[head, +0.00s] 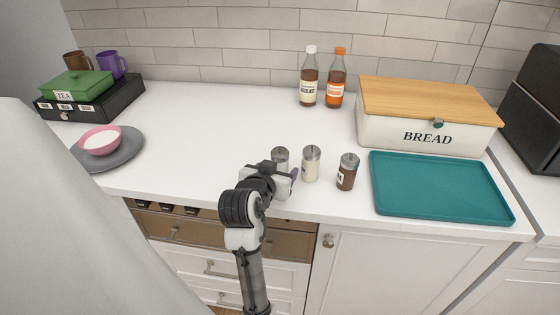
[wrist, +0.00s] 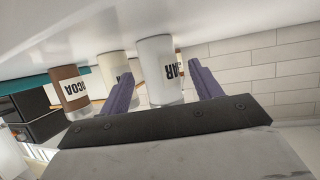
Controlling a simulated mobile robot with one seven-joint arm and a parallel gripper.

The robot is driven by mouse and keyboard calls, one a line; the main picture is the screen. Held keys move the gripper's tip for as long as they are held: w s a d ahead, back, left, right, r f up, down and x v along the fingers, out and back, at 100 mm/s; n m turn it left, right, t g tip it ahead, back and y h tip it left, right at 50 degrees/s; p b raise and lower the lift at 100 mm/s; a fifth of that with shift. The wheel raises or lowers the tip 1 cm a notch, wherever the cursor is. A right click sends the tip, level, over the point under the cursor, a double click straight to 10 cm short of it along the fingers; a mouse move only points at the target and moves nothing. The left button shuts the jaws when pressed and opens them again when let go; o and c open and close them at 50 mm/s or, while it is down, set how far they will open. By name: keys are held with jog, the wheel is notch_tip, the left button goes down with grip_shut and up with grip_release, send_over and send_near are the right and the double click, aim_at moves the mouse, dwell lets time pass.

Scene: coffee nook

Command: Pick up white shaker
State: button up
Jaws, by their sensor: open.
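The white shaker (wrist: 156,72), with dark letters ending in "AR" on its label, stands on the counter. In the wrist view it shows upside down between the two purple fingers of my gripper (wrist: 164,88). The fingers are open, with a visible gap on the right side. On the left a finger overlaps the view near it; I cannot tell if it touches. In the head view my gripper (head: 290,174) hides most of the white shaker, and its top (head: 280,153) shows behind.
A cream shaker (head: 311,165) stands close to the right, then a brown cocoa shaker (head: 347,174). Beyond are a teal tray (head: 440,187), a bread box (head: 425,133) and two bottles (head: 309,80) at the back. The counter left of my gripper is clear up to a grey plate (head: 128,154).

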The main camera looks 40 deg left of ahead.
jog(key=shift+x, duration=1.3)
jog(key=c, duration=1.1)
jog(key=shift+r, duration=0.1)
notch_tip(320, 180, up, 20)
jog(key=b, duration=0.2)
jog(key=shift+o, duration=1.4)
jog(key=shift+c, duration=1.1)
